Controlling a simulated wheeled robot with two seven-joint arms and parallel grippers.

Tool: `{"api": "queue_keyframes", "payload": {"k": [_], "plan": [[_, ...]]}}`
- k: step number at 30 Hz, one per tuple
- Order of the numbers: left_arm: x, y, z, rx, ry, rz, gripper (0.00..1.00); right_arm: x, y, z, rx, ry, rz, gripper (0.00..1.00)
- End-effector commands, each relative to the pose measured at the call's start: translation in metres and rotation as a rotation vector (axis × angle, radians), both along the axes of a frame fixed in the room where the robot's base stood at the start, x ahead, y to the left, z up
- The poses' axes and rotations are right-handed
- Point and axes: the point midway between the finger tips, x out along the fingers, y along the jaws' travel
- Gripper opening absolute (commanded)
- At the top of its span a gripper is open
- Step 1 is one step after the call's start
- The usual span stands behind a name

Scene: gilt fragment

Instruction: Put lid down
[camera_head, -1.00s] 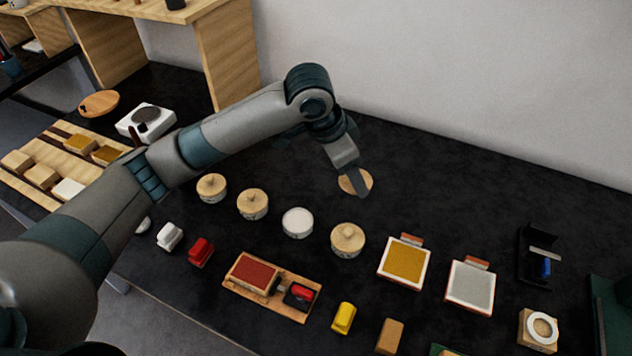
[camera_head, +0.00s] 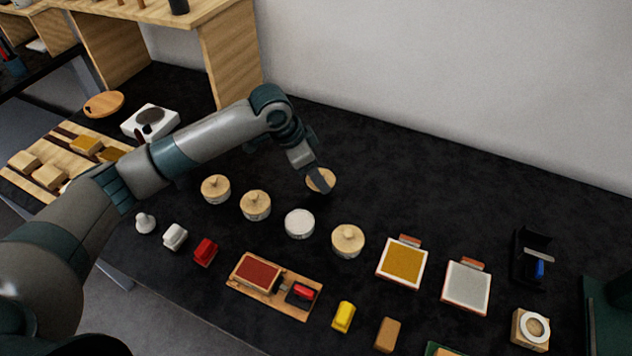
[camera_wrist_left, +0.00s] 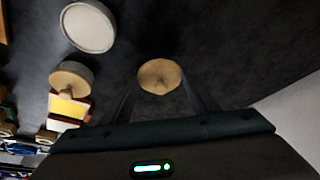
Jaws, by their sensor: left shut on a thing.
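A round wooden lid (camera_head: 321,180) shows under my left gripper (camera_head: 317,184) in the head view, behind the row of jars. My left gripper is shut on the lid; the lid also shows between the fingers in the left wrist view (camera_wrist_left: 160,76). An open round jar (camera_head: 299,223) with a white top surface stands in the row, in front of the lid; it is large at upper left in the left wrist view (camera_wrist_left: 88,27). The gap between lid and table is hard to judge. My right gripper is not in view.
Lidded jars stand left (camera_head: 255,205) and right (camera_head: 347,241) of the open jar. A board with a red pad (camera_head: 256,272), a yellow tray (camera_head: 402,263) and a grey tray (camera_head: 467,286) lie nearer. The black table (camera_head: 430,195) behind them is clear.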

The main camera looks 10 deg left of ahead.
Motion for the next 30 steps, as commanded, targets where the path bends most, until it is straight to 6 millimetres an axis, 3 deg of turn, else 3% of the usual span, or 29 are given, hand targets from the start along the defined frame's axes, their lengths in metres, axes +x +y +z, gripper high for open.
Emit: {"api": "queue_keyframes", "payload": {"k": [12, 25, 26, 27, 30], "plan": [[-0.001, 0.0, -0.037, 0.001, 0.001, 0.001, 0.34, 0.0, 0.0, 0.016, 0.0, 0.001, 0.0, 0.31], [-0.001, 0.0, -0.043, 0.001, 0.001, 0.0, 0.34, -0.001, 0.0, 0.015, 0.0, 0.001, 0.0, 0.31], [0.0, 0.0, -0.043, 0.0, 0.0, 0.0, 0.59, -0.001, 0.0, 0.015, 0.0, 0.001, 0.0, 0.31], [0.0, 0.0, -0.043, 0.0, 0.0, 0.0, 0.69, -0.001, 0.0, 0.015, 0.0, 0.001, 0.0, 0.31], [0.0, 0.0, -0.043, 0.0, 0.0, 0.0, 0.73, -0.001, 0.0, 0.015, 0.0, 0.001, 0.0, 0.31]]}}
